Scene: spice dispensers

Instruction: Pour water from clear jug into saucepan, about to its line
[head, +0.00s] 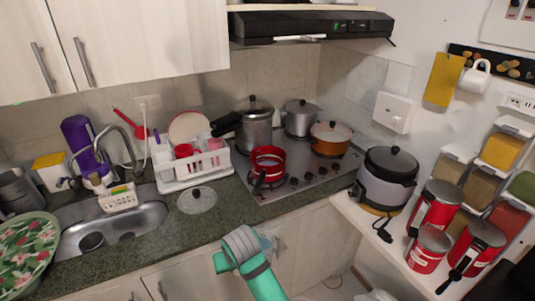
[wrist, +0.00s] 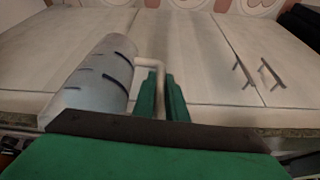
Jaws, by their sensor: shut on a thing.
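My gripper (wrist: 160,97) is shut on the white handle (wrist: 149,64) of the clear jug (wrist: 96,78), between two green fingers in the wrist view. The jug looks like a pale grey cylinder with dark marks on its side. Its water level cannot be made out. In the head view my green and grey arm end reaches in from the bottom, in front of the lower cabinets, and mostly hides the jug. The red saucepan (head: 268,158) stands on the front left of the hob, farther back and up, apart from my gripper. Its line and inside cannot be made out.
The hob (head: 300,183) also carries a pressure cooker (head: 256,125), a steel pot (head: 301,118) and an orange pot (head: 330,140). A loose lid (head: 197,200) lies on the counter (head: 170,228) left of the hob. A rice cooker (head: 387,178) stands right.

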